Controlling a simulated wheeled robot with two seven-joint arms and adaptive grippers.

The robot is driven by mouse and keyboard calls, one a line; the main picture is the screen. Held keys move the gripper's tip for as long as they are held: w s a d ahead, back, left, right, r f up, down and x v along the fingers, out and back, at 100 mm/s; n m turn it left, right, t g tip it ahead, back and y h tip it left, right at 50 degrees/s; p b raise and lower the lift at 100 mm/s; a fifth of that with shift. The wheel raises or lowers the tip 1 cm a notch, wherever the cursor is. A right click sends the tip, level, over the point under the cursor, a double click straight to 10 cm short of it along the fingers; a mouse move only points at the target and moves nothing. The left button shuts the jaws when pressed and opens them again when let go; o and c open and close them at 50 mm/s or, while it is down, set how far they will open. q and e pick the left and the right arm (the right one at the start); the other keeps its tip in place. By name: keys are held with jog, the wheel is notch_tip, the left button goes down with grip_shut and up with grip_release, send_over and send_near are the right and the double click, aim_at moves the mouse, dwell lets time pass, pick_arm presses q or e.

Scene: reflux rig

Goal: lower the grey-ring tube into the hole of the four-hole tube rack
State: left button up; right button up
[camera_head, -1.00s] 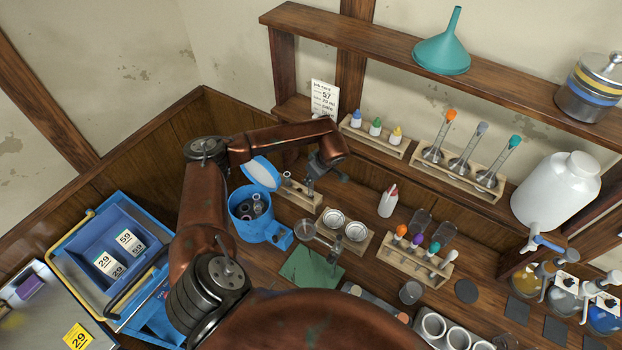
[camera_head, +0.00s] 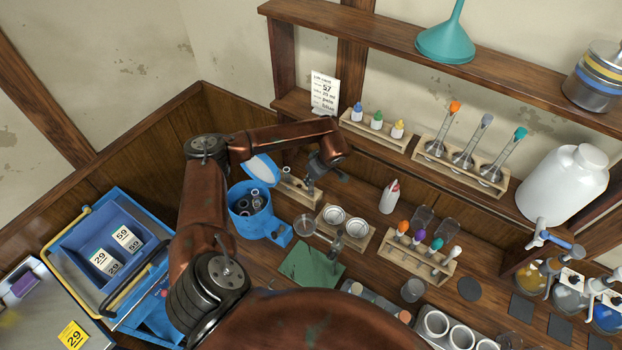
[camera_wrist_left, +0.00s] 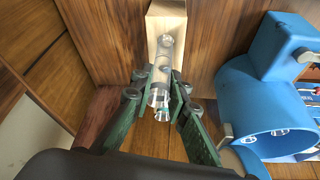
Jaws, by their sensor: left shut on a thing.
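My left gripper (camera_head: 311,183) is over the small wooden tube rack (camera_head: 299,193) at the back left of the bench. In the left wrist view the gripper (camera_wrist_left: 158,98) is shut on a clear glass tube (camera_wrist_left: 161,78), held between its green fingers. The tube's far end lines up with the pale wooden rack (camera_wrist_left: 166,18). I cannot tell whether that end is inside a hole or only above it. The grey ring is not clear, and most of the rack's holes are hidden. My right gripper is not in view.
A blue open-lidded tub (camera_head: 254,212) with tubes inside stands close left of the rack; it also shows in the wrist view (camera_wrist_left: 262,108). A holder with two round cups (camera_head: 343,229) is in front right. A rack of coloured-top tubes (camera_head: 416,254) stands farther right.

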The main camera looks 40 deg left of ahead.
aim_at(311, 185)
pick_arm(q)
jog(key=shift+f, duration=0.15)
jog(key=shift+f+b, duration=1.3)
jog(key=shift+f, duration=0.15)
jog(key=shift+f+b, duration=0.5)
jog(key=shift+b, duration=0.05)
jog(key=o, duration=0.9)
jog(key=shift+o, duration=0.2)
